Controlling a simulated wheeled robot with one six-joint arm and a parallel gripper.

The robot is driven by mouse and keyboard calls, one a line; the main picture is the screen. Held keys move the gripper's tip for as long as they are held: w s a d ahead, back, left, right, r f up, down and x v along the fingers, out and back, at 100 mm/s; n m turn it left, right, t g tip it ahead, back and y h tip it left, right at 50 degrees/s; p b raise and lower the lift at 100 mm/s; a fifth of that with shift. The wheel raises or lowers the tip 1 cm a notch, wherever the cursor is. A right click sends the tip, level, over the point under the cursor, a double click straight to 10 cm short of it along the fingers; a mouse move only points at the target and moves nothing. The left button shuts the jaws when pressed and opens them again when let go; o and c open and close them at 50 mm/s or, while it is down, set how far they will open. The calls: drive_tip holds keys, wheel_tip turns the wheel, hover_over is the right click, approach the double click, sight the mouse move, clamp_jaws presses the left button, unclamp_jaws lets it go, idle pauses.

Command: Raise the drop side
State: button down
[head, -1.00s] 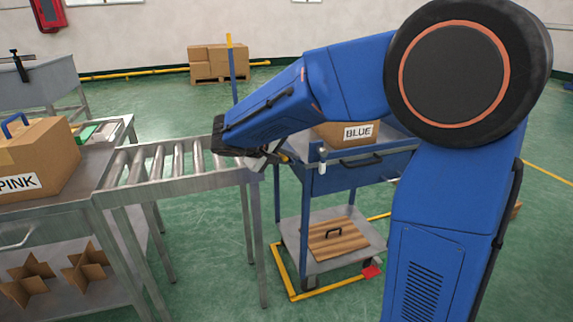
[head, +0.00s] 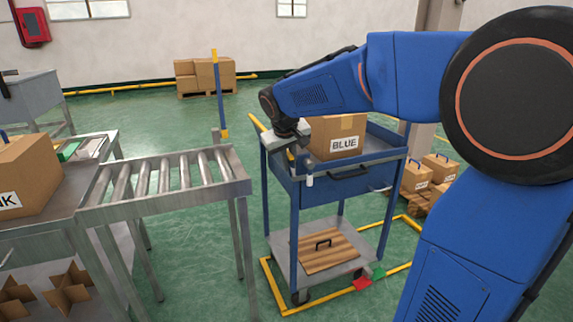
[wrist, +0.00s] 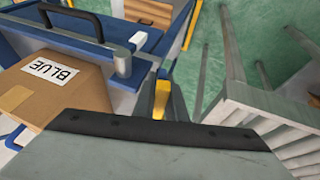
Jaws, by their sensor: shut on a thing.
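The blue cart (head: 335,190) stands right of the roller conveyor. Its drop side is on the conveyor side, and a yellow edge (head: 257,122) of it shows behind my gripper (head: 293,140) in the head view. My gripper is at the cart's top left corner. In the wrist view, my gripper (wrist: 162,103) is shut on the yellow edge (wrist: 161,98), beside the box. Most of the drop side's face is hidden by my gripper and arm. A grey latch with a white grip (head: 309,180) is at the near corner post.
A box marked BLUE (head: 335,138) sits on the cart's top. The roller conveyor (head: 165,185) stands to the left, with a narrow gap to the cart. A blue and yellow post (head: 219,95) rises behind it. A wooden lid (head: 325,252) lies on the lower shelf.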

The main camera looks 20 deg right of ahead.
drive_tip(key=shift+d+y, duration=0.2)
drive_tip(key=shift+y, duration=0.4)
drive_tip(key=c, duration=1.8)
unclamp_jaws()
drive_tip(key=shift+a, duration=0.1)
